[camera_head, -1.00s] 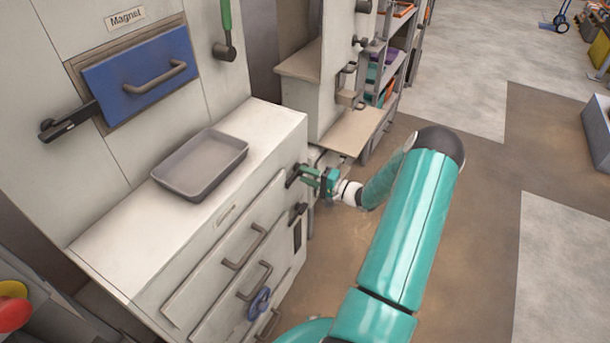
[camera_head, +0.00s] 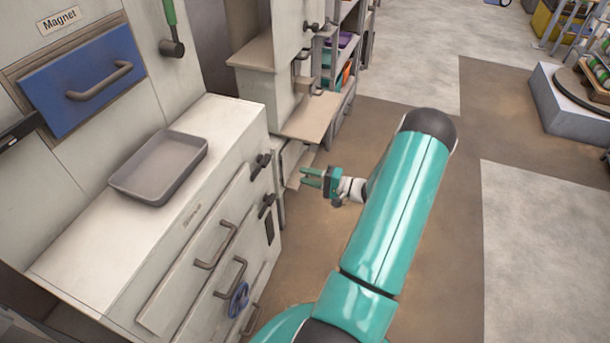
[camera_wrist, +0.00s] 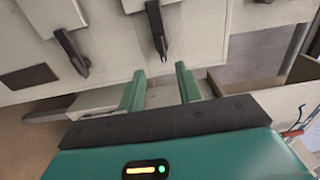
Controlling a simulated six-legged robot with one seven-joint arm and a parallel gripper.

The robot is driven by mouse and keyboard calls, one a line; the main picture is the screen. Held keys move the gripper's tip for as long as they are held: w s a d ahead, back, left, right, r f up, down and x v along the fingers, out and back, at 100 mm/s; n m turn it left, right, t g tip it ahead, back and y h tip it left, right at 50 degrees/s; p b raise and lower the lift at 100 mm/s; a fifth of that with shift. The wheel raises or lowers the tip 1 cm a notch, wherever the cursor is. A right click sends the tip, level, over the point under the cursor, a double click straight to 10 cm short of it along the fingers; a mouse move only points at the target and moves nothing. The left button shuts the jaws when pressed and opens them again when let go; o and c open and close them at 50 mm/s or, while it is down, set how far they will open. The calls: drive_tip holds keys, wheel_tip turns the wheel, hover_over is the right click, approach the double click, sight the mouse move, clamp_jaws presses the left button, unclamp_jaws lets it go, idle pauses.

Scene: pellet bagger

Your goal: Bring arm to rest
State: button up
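My gripper (camera_head: 308,178) is at the end of my teal arm, to the right of the white cabinet (camera_head: 235,120) and below a small shelf ledge. In the wrist view my gripper (camera_wrist: 160,88) shows two green fingers spread apart with nothing between them. Two dark latch handles (camera_wrist: 157,28) on the cabinet face lie beyond the fingertips. The same latches (camera_head: 261,163) show on the cabinet's right end in the head view, apart from my gripper.
A grey tray (camera_head: 160,167) sits on the cabinet top. A blue Magnet drawer (camera_head: 85,82) is behind it at the left. A blue handwheel (camera_head: 238,299) is low on the cabinet front. A tan ledge (camera_head: 312,116) juts out above my gripper. Open floor (camera_head: 540,230) lies to the right.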

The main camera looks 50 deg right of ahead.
idle(0.3)
drive_tip(key=w+a+r+n+g+y, duration=0.2)
drive_tip(key=a+r+n+g, duration=0.2)
drive_tip(key=a+r+g, duration=0.55)
drive_tip(key=w+a+r+n+g+y, duration=0.1)
drive_tip(key=w+a+r+n+g, duration=0.3)
drive_tip(key=a, duration=1.1)
drive_tip(key=s+a+r+n+t+h, duration=0.2)
drive_tip(key=s+a+r+n+h, duration=0.4)
drive_tip(key=s+a+r, duration=0.9)
wheel_tip(320, 180, up, 2)
drive_tip(key=s+h, duration=0.1)
drive_tip(key=h, duration=0.2)
drive_tip(key=shift+s+a+r, duration=0.2)
drive_tip(key=shift+s+a, duration=0.05)
drive_tip(key=shift+s, duration=0.05)
